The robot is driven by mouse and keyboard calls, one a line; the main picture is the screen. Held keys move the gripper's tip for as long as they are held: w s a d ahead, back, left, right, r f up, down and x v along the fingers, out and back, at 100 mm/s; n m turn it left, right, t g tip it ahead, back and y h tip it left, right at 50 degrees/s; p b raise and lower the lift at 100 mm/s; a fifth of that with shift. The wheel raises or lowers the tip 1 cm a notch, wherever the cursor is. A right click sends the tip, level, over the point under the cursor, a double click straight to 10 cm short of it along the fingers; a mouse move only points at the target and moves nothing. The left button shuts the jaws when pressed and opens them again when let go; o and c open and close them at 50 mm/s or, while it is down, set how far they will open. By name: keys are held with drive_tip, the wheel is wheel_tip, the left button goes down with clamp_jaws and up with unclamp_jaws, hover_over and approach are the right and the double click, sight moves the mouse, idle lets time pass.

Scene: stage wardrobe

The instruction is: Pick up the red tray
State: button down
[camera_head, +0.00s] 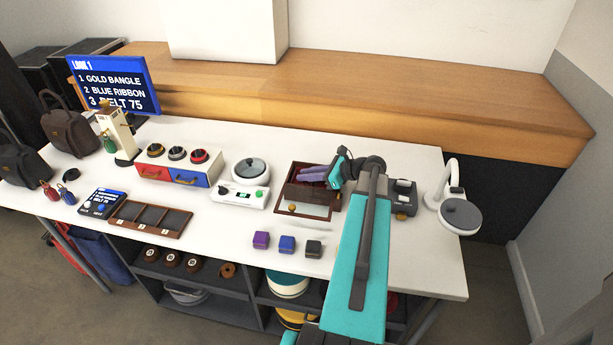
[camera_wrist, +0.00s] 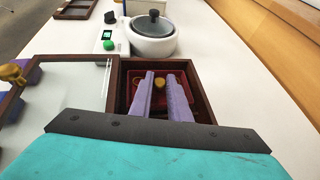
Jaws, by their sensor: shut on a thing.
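The red tray (camera_wrist: 181,92) sits inside a dark brown wooden box (camera_wrist: 207,112), with a gold knob (camera_wrist: 159,84) near its middle. My gripper (camera_wrist: 160,78), with two purple fingers, reaches down into the box. Its fingertips are on either side of the gold knob, closed on it. In the head view, my gripper (camera_head: 304,173) is over the box (camera_head: 300,193), and the tray is mostly hidden by the fingers. The box's glass lid (camera_wrist: 68,92) lies open beside it, with a gold knob of its own.
Purple, blue and black small cubes (camera_head: 287,244) lie in front. A lamp (camera_head: 460,213) and a dark grey device (camera_head: 404,193) stand to the right. The white table (camera_head: 400,255) is clear at front right.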

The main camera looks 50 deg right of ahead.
drive_tip(key=shift+r, duration=0.15)
wheel_tip(320, 180, up, 10)
drive_tip(key=b, duration=0.1)
idle(0.6)
drive_tip(key=shift+a, duration=0.1)
idle(0.4)
